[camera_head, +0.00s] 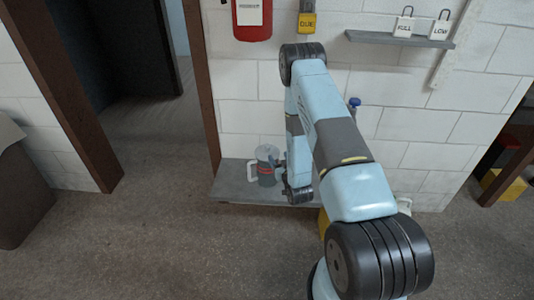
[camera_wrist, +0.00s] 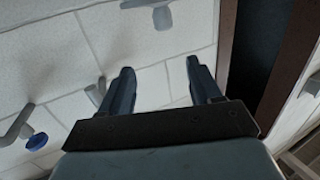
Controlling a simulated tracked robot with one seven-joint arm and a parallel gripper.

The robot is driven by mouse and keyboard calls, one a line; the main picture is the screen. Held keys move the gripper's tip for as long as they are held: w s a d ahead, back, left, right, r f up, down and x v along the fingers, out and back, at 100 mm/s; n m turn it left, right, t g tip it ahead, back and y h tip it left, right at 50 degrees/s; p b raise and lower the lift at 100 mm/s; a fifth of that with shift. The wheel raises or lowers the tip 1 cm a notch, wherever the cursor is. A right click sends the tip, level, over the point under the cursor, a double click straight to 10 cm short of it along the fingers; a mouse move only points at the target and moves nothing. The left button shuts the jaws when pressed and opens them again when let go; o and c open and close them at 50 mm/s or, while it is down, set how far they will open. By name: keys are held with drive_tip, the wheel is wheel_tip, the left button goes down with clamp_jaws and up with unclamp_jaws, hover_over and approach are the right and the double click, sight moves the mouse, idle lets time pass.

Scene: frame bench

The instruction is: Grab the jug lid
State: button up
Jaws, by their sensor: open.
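A grey jug (camera_head: 267,170) with a white handle on its left and a red marking stands on the grey ledge (camera_head: 235,188) against the wall. Its lid (camera_head: 267,150) appears as the grey top of the jug; the seam between them is too small to make out. I cannot identify the jug or lid in the wrist view. My gripper (camera_wrist: 160,70) is open, with nothing between its two dark fingers. In the head view, my arm reaches down just right of the jug; the fingers cannot be made out clearly there.
A blue-topped valve (camera_head: 355,102) on the wall is partly behind my arm and also shows in the wrist view (camera_wrist: 37,141). A red extinguisher (camera_head: 252,18) hangs above. A small shelf (camera_head: 400,40) holds two tags. A doorway opens at left; the front floor is clear.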

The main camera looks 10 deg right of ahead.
wheel_tip(320, 180, down, 2)
drive_tip(key=s, duration=0.2)
approach(268, 148)
drive_tip(key=w, duration=0.5)
drive_tip(key=shift+t, duration=0.3)
drive_tip(key=shift+w+a+f, duration=0.1)
drive_tip(key=shift+w+a, duration=0.1)
drive_tip(key=shift+w, duration=1.05)
drive_tip(key=shift+w+a+f, duration=0.15)
drive_tip(key=shift+w, duration=1.1)
drive_tip(key=shift+c, duration=0.3)
drive_tip(key=c, duration=1.1)
drive_tip(key=shift+r, duration=0.1)
